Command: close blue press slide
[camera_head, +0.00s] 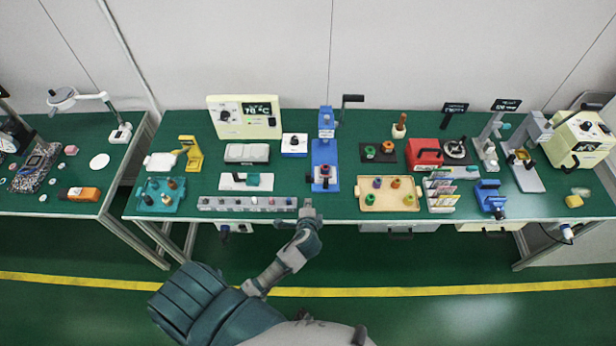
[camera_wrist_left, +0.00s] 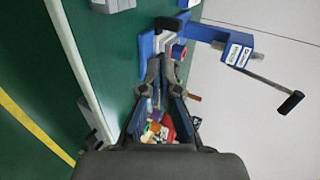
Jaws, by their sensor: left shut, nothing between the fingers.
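The blue press (camera_head: 326,148) stands on the green table, with a black crank handle (camera_head: 352,98) at its top right. Its blue base and small slide part (camera_head: 325,172) lie at the front, close to the table edge. In the left wrist view the press (camera_wrist_left: 228,46) extends to the right, with a grey slide block and a small red-topped piece (camera_wrist_left: 179,51) just beyond my fingers. My left gripper (camera_head: 308,207) is shut and empty at the table's front edge, just in front of the press. In the left wrist view its fingertips (camera_wrist_left: 164,68) point at the slide. My right gripper is not in view.
A long grey strip with several small pieces (camera_head: 245,203) lies left of my gripper along the front edge. A tan tray (camera_head: 365,205) with coloured parts sits right of the press. A white box (camera_head: 294,144) stands left of it.

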